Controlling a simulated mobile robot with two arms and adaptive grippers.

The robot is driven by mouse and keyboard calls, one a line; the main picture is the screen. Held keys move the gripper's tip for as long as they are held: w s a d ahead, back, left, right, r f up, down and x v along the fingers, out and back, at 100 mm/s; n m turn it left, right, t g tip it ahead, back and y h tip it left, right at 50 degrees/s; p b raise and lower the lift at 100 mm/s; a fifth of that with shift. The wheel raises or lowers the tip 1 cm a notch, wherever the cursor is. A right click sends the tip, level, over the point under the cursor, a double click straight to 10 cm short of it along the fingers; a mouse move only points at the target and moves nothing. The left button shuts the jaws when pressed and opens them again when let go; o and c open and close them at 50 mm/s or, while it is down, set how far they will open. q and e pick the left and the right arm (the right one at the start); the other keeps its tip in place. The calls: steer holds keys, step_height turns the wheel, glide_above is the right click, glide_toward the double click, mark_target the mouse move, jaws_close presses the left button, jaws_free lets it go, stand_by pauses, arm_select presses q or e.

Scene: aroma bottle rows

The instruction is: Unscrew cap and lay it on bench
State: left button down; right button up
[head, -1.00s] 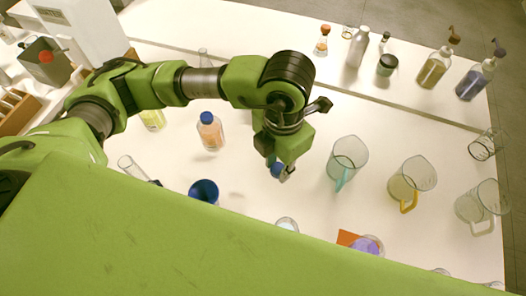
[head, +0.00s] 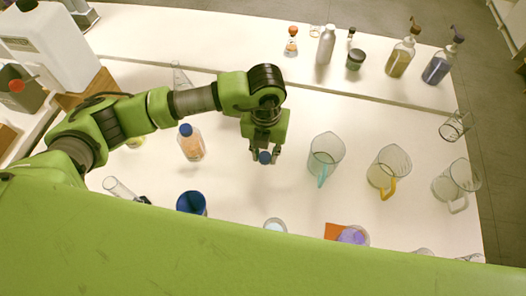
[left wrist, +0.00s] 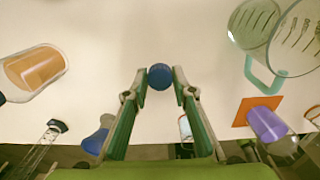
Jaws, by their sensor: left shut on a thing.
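My left gripper (head: 264,156) is shut on a small round blue cap (head: 264,158), over a bare part of the white bench (head: 290,195). In the left wrist view the cap (left wrist: 160,76) sits between the two fingertips, and no bottle shows under it. How high it is above the bench, I cannot tell. A clear bottle with peach-orange liquid (head: 191,147) stands to the left of the gripper and has a blue top of its own. It also shows at the left of the left wrist view (left wrist: 35,69). My right gripper is out of view.
To the right stand glass jugs with a teal handle (head: 325,150), a yellow handle (head: 387,168) and a clear handle (head: 455,182). Pump bottles (head: 402,57) stand at the back.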

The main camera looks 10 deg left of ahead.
mark_target(264, 156)
arm_select(q)
steer(key=w+f, duration=0.2)
steer(key=f, duration=0.1)
steer(key=shift+w+a+f, duration=0.25)
steer(key=shift+w+a, duration=0.1)
steer(key=shift+w, duration=0.05)
step_height(264, 156, down, 3)
steer(key=shift+w+a+r+p, duration=0.1)
steer(key=shift+w+p, duration=0.05)
steer(key=shift+p, duration=0.8)
steer(key=shift+f, duration=0.35)
steer(key=shift+f, duration=0.25)
steer(key=c, duration=1.7)
jaws_free()
steer(key=shift+r, duration=0.1)
